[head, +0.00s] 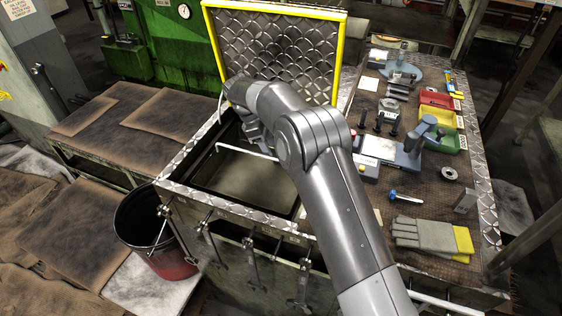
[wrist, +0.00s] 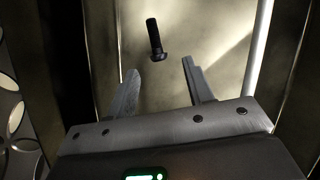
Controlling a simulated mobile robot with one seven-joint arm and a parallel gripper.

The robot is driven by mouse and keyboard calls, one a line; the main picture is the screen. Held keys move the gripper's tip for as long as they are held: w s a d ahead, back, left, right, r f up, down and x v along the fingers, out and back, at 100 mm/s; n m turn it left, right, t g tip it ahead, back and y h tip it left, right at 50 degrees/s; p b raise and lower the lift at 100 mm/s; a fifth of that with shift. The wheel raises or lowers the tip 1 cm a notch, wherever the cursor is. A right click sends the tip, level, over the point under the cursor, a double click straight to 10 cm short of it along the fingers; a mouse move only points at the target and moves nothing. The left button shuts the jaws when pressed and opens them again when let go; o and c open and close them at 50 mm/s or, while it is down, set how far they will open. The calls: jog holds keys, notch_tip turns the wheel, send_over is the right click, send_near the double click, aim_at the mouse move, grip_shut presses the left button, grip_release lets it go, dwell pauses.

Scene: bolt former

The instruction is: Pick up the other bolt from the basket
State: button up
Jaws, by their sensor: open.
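A dark bolt (wrist: 155,38) lies on the brownish floor of the open basket in the wrist view, its round head toward me and its shank pointing away. My gripper (wrist: 160,82) is open and empty, and the bolt is just beyond the fingertips, roughly in line with the gap between them. The basket (head: 205,168) is the open dark bin in the bench in the head view. My arm reaches over its far part there. In the head view my arm hides the gripper's fingertips and the bolt.
A raised lid with a yellow edge (head: 342,60) stands behind the bin. A pale rod (head: 246,152) crosses the bin. To the right, the bench top holds red, yellow and green trays (head: 442,118) and gloves (head: 432,238). A bucket (head: 160,240) stands at front left.

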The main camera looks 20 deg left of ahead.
jog(key=x, duration=0.5)
jog(key=shift+w+a+f, duration=0.1)
jog(key=shift+a+f, duration=0.05)
jog(key=shift+f, duration=0.05)
grip_shut()
dwell(0.3)
